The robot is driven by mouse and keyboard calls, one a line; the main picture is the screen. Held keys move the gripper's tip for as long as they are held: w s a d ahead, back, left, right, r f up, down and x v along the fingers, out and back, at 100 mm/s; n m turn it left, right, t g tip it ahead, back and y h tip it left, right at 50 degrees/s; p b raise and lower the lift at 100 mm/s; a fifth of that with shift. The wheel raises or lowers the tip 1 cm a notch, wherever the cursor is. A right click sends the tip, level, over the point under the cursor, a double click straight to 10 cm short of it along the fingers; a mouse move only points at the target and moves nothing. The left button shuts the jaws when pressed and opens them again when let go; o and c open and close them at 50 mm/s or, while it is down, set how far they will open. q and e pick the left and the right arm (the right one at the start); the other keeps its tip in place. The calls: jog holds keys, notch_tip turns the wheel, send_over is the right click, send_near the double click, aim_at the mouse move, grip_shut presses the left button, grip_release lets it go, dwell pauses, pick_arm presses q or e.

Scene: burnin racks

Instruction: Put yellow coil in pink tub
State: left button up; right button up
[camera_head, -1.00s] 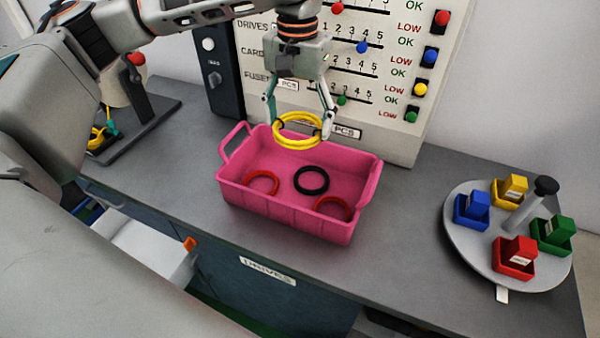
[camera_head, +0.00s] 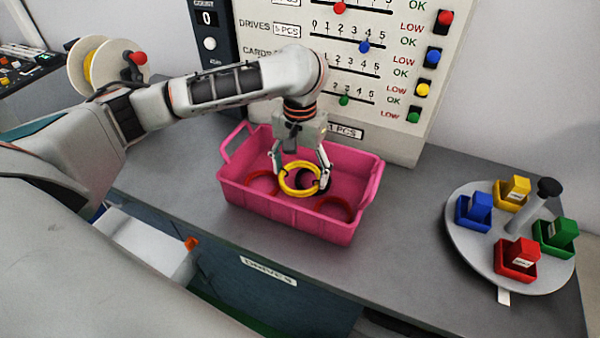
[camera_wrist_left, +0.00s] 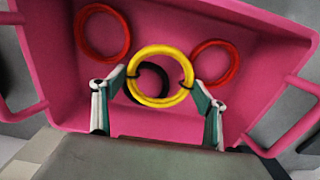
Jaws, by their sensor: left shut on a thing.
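The yellow coil (camera_head: 300,193) is held between the fingertips of my left gripper (camera_head: 300,183), which is shut on it. The coil is over the inside of the pink tub (camera_head: 290,214), seemingly within or just above its rim. In the left wrist view the yellow coil (camera_wrist_left: 160,101) shows between the two fingers (camera_wrist_left: 160,85), with the pink tub floor (camera_wrist_left: 165,20) behind it. I cannot tell whether the coil touches the floor. A black ring (camera_wrist_left: 148,80) is partly hidden behind it. My right gripper is not in view.
Two red rings (camera_wrist_left: 102,32) (camera_wrist_left: 214,62) lie in the tub on either side. A panel with sliders and coloured buttons (camera_head: 400,60) stands behind the tub. A round tray (camera_head: 465,250) with coloured boxes is at the right. The counter between is clear.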

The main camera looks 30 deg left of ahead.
pick_arm(q)
jog(key=shift+f, duration=0.4)
jog(key=shift+f, duration=0.15)
jog(key=o, duration=1.1)
jog(key=shift+o, duration=0.2)
notch_tip(320, 180, up, 12)
jog(key=shift+r, duration=0.2)
